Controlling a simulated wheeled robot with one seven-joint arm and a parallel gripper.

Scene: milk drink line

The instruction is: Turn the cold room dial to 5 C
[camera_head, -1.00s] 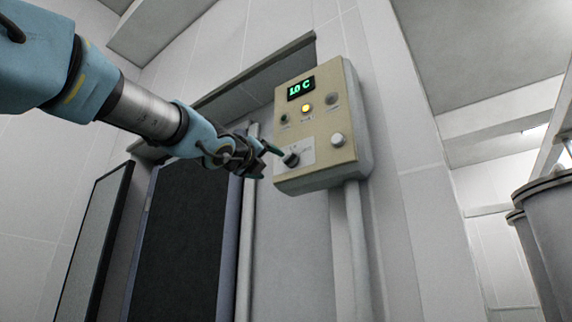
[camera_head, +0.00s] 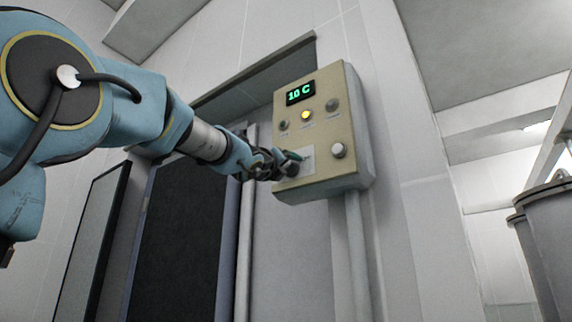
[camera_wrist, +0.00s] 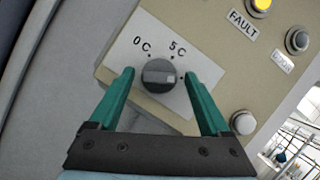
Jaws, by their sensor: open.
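The dial (camera_wrist: 160,76) is a dark round knob on a white plate (camera_wrist: 143,42) of the beige control box (camera_head: 318,140). In the wrist view the plate carries the marks 0 C and 5 C, and a further dot lies to the right of the knob. The display (camera_head: 300,92) reads 10 C in green. My gripper (camera_wrist: 158,80) is open, with one green finger on each side of the knob and gaps showing between. In the head view my gripper (camera_head: 291,166) is at the plate and partly hides the dial.
A lit yellow FAULT lamp (camera_wrist: 260,5), a grey button (camera_wrist: 285,62) and a pale knob (camera_wrist: 243,122) sit on the box near the right finger. A dark doorway (camera_head: 185,235) is left of the box. Metal vessels (camera_head: 548,235) stand at the right.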

